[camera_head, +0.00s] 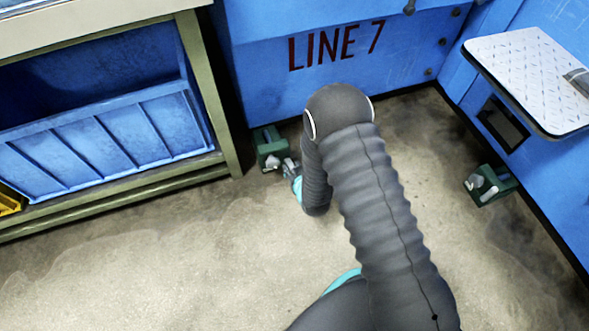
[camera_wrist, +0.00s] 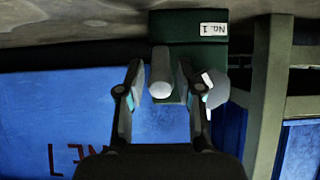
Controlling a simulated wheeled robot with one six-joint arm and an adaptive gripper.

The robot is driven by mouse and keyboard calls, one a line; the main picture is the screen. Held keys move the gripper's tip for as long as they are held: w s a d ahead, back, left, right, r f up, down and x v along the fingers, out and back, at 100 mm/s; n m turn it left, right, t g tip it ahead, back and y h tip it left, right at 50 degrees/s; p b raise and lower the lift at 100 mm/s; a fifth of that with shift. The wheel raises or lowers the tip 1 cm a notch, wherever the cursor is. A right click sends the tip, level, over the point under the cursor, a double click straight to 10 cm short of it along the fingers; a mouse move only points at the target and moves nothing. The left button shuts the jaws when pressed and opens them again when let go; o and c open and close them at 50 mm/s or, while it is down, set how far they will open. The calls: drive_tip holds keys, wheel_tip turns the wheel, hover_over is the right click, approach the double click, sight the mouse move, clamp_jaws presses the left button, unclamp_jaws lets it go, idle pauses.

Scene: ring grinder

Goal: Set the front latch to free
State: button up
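Two green latch units show in the head view, one by the bench leg (camera_head: 271,148) and one by the right machine (camera_head: 489,185). I cannot tell which one the task calls front. My gripper (camera_head: 290,168) is at the unit by the bench leg. The wrist view, upside down, shows a green block (camera_wrist: 188,27) with a "No. 1" label and a pale rounded lever end (camera_wrist: 161,82). My gripper (camera_wrist: 162,88) is open, with its fingers either side of the lever end and gaps showing. The lever's setting cannot be made out.
A bench (camera_head: 226,120) with a blue bin (camera_head: 100,150) stands on the left, its leg close to the latch unit. A blue machine wall (camera_head: 260,75) marked LINE 7 is behind. A metal plate shelf (camera_head: 530,70) juts out at right. Concrete floor (camera_head: 150,265) is clear in front.

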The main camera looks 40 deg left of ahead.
drive_tip(key=v, duration=1.2)
drive_tip(key=shift+f, duration=0.1)
